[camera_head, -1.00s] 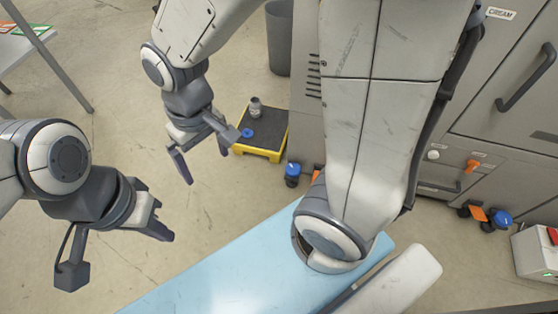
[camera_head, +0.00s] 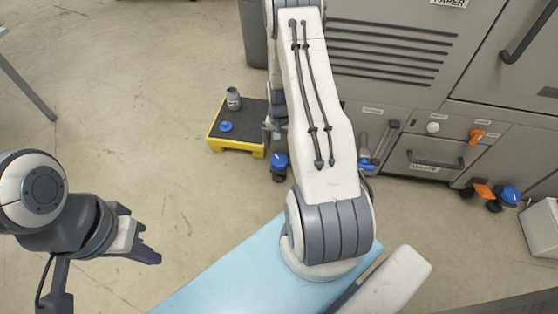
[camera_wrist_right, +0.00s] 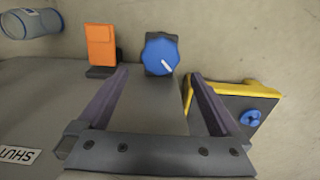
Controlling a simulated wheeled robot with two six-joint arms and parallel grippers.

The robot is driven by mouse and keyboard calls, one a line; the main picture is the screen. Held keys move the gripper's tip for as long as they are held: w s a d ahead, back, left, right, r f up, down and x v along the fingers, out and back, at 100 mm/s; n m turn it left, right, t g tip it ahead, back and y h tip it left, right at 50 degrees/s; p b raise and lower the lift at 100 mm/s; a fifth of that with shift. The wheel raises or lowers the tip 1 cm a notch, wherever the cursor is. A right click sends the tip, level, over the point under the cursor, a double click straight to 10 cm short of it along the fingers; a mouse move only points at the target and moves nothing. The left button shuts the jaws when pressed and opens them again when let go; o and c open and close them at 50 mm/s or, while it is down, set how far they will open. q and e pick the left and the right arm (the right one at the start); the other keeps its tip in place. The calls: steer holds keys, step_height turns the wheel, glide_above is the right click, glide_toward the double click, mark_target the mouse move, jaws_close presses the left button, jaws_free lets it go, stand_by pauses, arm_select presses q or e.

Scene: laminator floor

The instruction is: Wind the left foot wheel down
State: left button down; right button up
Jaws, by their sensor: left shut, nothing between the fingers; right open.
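The left foot wheel (camera_head: 280,160) is a blue knob on a dark base at the machine's lower left corner, beside the yellow-edged step. In the right wrist view the blue wheel (camera_wrist_right: 161,54) has a white pointer line and sits ahead of my right gripper (camera_wrist_right: 158,76), which is open, with nothing between its fingers. In the head view my right gripper (camera_head: 273,132) is mostly hidden behind my arm, just above the wheel. An orange block (camera_wrist_right: 101,45) stands beside the wheel. My left gripper (camera_head: 150,252) is shut and empty over open floor at the left.
The yellow-edged step (camera_head: 237,146) carries a small bottle (camera_head: 233,98) and a blue disc (camera_head: 225,126). A grey bin (camera_head: 253,35) stands behind it. Another blue wheel (camera_head: 509,196) and orange block (camera_head: 484,191) are at the right. A light blue surface (camera_head: 235,275) lies in front.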

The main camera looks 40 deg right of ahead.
mark_target(279, 159)
step_height(279, 159, down, 7)
steer(key=b, duration=0.4)
steer(key=shift+f, duration=0.1)
arm_select(q)
step_height(279, 159, down, 5)
steer(key=shift+r, duration=0.1)
arm_select(e)
steer(key=c, duration=1.2)
steer(key=p, duration=0.1)
steer(key=m+p, duration=0.1)
steer(key=shift+a+r+p, duration=0.1)
steer(key=shift+r+p, duration=0.2)
steer(key=shift+m+p, duration=0.4)
steer(key=shift+m, duration=0.2)
steer(key=shift+f+m, duration=0.25)
steer(key=shift+m, duration=0.15)
arm_select(q)
step_height(279, 159, up, 4)
steer(key=shift+f, duration=0.25)
